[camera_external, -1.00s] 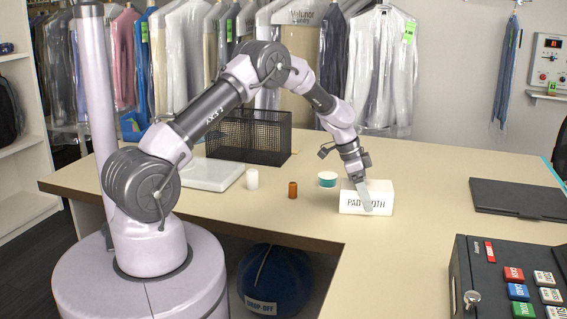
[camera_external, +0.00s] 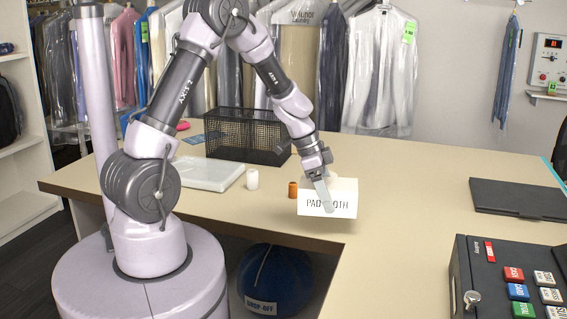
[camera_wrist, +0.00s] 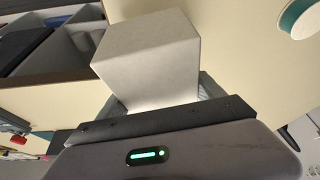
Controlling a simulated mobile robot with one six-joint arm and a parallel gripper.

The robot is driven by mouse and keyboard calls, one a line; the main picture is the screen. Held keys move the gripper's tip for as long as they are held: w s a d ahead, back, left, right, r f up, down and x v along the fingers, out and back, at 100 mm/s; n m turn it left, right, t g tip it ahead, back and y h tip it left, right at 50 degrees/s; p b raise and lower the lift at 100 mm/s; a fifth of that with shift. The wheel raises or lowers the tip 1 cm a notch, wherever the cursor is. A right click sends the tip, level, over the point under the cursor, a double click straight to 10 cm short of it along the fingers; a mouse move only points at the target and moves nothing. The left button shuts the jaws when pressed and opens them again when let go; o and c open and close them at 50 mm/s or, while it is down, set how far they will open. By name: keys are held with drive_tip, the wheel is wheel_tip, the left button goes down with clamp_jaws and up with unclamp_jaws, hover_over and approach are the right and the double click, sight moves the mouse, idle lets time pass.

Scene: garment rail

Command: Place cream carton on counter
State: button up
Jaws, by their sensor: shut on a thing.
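The cream carton (camera_external: 341,203), a pale box lettered "PAD CLOTH" with part of the word covered, is near the front edge of the counter (camera_external: 410,185). My gripper (camera_external: 324,195) comes down over it and is shut on it, one pale finger across its front face. In the wrist view the carton (camera_wrist: 145,55) sticks out from between the jaws, blank-faced. It looks roughly level. Whether its underside touches the counter or hangs just above cannot be told.
An orange cylinder (camera_external: 293,189) stands just left of the carton, a white cylinder (camera_external: 252,179) farther left. A teal-and-white round thing (camera_wrist: 300,18) shows in the wrist view. Behind is a black mesh basket (camera_external: 250,135). A dark flat case (camera_external: 515,197) lies right; the counter between is clear.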

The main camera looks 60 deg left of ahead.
drive_tip(key=shift+s+d, duration=0.2)
drive_tip(key=shift+s, duration=0.15)
drive_tip(key=s+d+m+b, duration=0.1)
drive_tip(key=s+d+b, duration=0.1)
drive_tip(key=s+d, duration=0.85)
drive_tip(key=s+d+m+b, duration=0.15)
drive_tip(key=s+d, duration=0.45)
drive_tip(key=d, duration=0.9)
drive_tip(key=shift+n+g+h, duration=0.25)
drive_tip(key=shift+g+h, duration=0.05)
drive_tip(key=w+d+p, duration=0.2)
drive_tip(key=w, duration=0.2)
drive_tip(key=w+d+p, duration=0.1)
drive_tip(key=w+d, duration=0.1)
drive_tip(key=w, duration=0.3)
drive_tip(key=w+d+f+p, duration=0.1)
drive_tip(key=w+d+p, duration=0.1)
drive_tip(key=w, duration=0.2)
drive_tip(key=shift+w+d+p, duration=0.1)
drive_tip(key=shift+w+p, duration=0.2)
drive_tip(key=shift+w, duration=0.1)
drive_tip(key=f+b, duration=0.1)
drive_tip(key=f, duration=0.1)
drive_tip(key=f+b, duration=0.1)
drive_tip(key=f, duration=0.1)
drive_tip(key=shift+w+d, duration=0.1)
drive_tip(key=shift+w, duration=0.1)
drive_tip(key=shift+r, duration=0.1)
